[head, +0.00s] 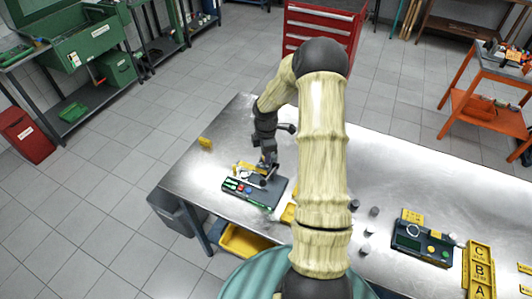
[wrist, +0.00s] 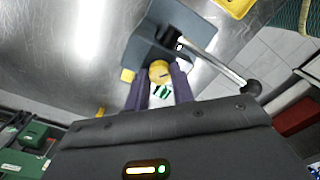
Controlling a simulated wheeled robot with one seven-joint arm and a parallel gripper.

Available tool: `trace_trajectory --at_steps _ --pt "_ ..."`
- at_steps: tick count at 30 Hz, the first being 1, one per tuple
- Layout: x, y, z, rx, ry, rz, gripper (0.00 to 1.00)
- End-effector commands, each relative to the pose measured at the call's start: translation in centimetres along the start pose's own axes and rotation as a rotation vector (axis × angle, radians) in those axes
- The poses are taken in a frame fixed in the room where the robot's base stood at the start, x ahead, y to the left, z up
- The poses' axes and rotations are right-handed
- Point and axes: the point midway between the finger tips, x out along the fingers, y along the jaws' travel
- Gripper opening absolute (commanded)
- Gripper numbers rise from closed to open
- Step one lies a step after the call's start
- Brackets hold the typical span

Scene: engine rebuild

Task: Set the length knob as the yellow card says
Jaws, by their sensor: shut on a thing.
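My gripper (head: 267,163) is over the small dark machine (head: 276,187) near the left end of the metal table. In the wrist view, my gripper (wrist: 159,88) has its two fingers on either side of a round yellow knob (wrist: 159,69) with a dark mark on its top, and is shut on it. Part of the machine (wrist: 150,40) and a metal lever with a black ball end (wrist: 253,87) show beside the knob. A small yellow card (head: 205,143) stands on the table to the left; its writing is too small to read.
The lever's ball is close to my gripper on the right in the wrist view. Several small grey cylinders (head: 374,211) stand on the table. A dark device with coloured buttons (head: 407,242) and a yellow rack lettered C, B, A (head: 480,270) are at the right.

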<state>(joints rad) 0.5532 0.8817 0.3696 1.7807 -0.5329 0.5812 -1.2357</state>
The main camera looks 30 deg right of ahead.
Motion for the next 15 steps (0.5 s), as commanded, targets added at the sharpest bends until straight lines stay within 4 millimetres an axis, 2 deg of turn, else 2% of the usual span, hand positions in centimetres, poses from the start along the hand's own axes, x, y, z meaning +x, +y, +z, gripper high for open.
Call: trace_trajectory --at_steps 13,14,15 --pt "-0.20 0.20 0.02 -0.013 -0.001 0.006 0.01" --pt "-0.20 0.20 0.02 -0.013 -0.001 0.006 0.30" --pt "-0.19 0.19 0.02 -0.012 -0.001 0.006 0.38"
